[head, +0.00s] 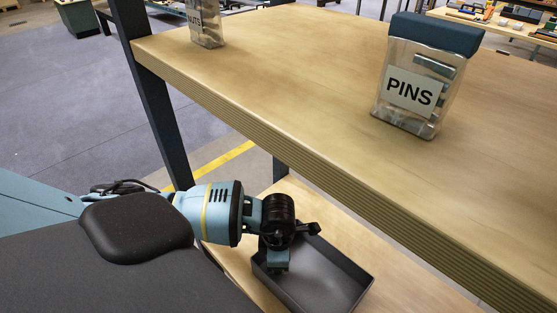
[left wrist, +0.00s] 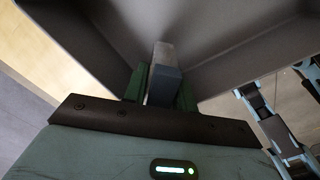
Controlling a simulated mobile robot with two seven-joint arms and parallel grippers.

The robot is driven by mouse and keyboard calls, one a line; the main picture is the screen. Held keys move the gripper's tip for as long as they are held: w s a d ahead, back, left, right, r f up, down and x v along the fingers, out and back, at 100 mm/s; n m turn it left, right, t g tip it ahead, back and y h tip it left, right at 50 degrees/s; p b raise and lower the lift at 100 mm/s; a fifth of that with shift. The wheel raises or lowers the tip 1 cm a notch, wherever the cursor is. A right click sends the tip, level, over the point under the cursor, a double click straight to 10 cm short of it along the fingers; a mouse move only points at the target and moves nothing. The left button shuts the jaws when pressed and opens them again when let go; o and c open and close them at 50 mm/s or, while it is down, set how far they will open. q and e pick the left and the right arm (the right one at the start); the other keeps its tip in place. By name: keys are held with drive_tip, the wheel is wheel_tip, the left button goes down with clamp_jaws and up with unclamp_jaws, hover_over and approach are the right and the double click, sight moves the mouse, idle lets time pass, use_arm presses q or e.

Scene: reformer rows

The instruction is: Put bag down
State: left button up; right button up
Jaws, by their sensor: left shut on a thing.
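My left gripper (head: 278,266) reaches down over the dark grey open tray (head: 345,272) on the lower shelf. In the left wrist view my left gripper's green fingers (left wrist: 160,84) are shut on a grey block-like thing (left wrist: 164,58) with flat sides. The tray's grey inner faces (left wrist: 215,45) show beyond it. I cannot tell whether the held thing touches the tray floor. My right gripper is not in view.
The wooden upper shelf (head: 300,75) spans above and right of my arm, with a dark upright post (head: 155,95) at its left. On it stand a clear jar labelled PINS (head: 410,92) and a jar labelled NUTS (head: 206,24). The shelf between them is clear.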

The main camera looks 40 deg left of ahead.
use_arm(q)
drive_tip(key=shift+f, duration=0.7)
drive_tip(key=shift+f, duration=0.2)
drive_tip(key=o, duration=1.1)
drive_tip(key=shift+c, duration=0.2)
drive_tip(key=shift+r, duration=0.15)
wheel_tip(320, 180, up, 12)
drive_tip(key=shift+r+p, duration=0.1)
drive_tip(key=shift+p, duration=0.2)
